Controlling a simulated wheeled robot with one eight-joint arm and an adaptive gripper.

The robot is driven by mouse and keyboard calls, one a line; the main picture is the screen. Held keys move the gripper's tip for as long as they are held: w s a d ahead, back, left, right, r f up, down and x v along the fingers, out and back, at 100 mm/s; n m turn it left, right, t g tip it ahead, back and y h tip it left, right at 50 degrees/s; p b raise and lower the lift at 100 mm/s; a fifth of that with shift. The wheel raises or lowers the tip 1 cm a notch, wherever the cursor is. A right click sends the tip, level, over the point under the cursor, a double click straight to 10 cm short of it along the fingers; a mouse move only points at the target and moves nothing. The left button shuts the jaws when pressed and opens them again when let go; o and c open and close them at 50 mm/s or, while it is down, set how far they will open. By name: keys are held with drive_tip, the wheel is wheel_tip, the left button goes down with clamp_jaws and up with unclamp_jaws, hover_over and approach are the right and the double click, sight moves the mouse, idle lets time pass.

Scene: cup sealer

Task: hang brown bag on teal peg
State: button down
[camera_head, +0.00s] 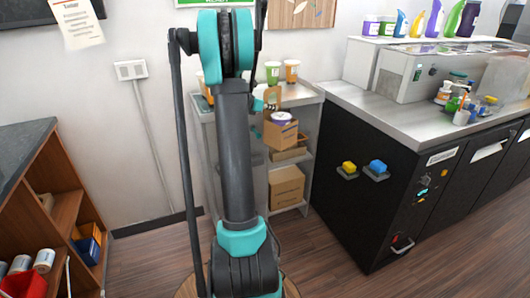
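A brown bag (280,134) with an upright loop handle stands on the grey shelf unit behind my arm. A purple-lidded white cup (281,118) shows in its open top. Part of the bag's left side is close to or behind my arm in this view. A small teal piece (258,105) shows left of the bag's handle; I cannot tell whether it is a peg or part of my arm. Small teal parts (423,190) also show on the black counter's side, too small to identify. My arm stands upright in the middle of the picture; I cannot make out my gripper's fingers.
The grey shelf unit (307,93) also holds cups on top and a cardboard box (286,187) below. The black counter (352,225) stands to its right, with yellow and blue sponges on small side holders. A wooden shelf (66,212) is at left. Open floor lies between.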

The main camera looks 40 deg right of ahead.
sight(267, 129)
drive_tip(key=shift+m+g, duration=0.3)
drive_tip(key=a+f, duration=0.1)
drive_tip(key=f, duration=0.2)
drive_tip(key=s+a+f, duration=0.1)
drive_tip(key=f, duration=0.2)
drive_tip(key=a+f, duration=0.1)
drive_tip(key=f, duration=0.2)
drive_tip(key=shift+s+a+f, duration=0.15)
drive_tip(key=shift+s+a, duration=0.05)
drive_tip(key=shift+a, duration=0.1)
drive_tip(key=s+a+f, duration=0.4)
drive_tip(key=f, duration=0.4)
drive_tip(key=w+d+f, duration=0.2)
drive_tip(key=w, duration=0.7)
drive_tip(key=shift+w+f+m+g, duration=0.25)
drive_tip(key=shift+f+m+g, duration=0.05)
drive_tip(key=shift+f+g, duration=0.1)
drive_tip(key=c, duration=1.6)
unclamp_jaws()
drive_tip(key=shift+c, duration=0.2)
drive_tip(key=shift+a, duration=0.1)
